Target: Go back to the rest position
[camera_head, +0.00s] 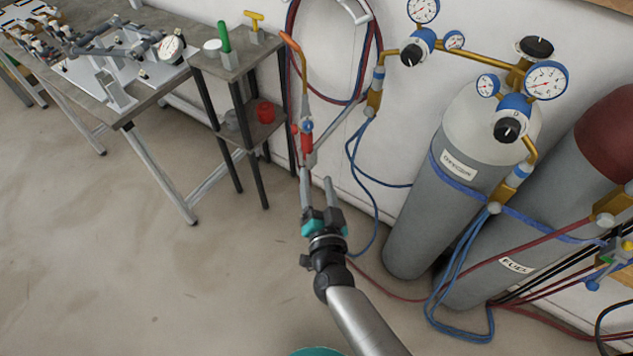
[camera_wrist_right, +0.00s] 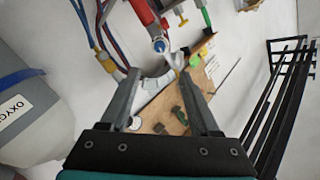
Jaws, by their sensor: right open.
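My right gripper (camera_head: 316,180) is open, with its fingers pointing up toward the hanging torch. In the right wrist view its two fingers (camera_wrist_right: 160,78) stand apart with nothing clamped between them. The torch (camera_head: 306,140) has a red body and a copper-coloured bent tip, and hangs by the wall on a grey holder just beyond the fingertips. It also shows at the top of the right wrist view (camera_wrist_right: 144,14), with a blue knob. Whether the fingers touch it cannot be told. My left gripper is not in view.
A grey oxygen cylinder (camera_head: 425,200) and a red-topped fuel cylinder (camera_head: 560,190) stand right of my arm, with loose blue and red hoses. A small two-shelf stand (camera_head: 234,64) and a workbench (camera_head: 130,112) are at left. The floor (camera_head: 150,270) at left is clear.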

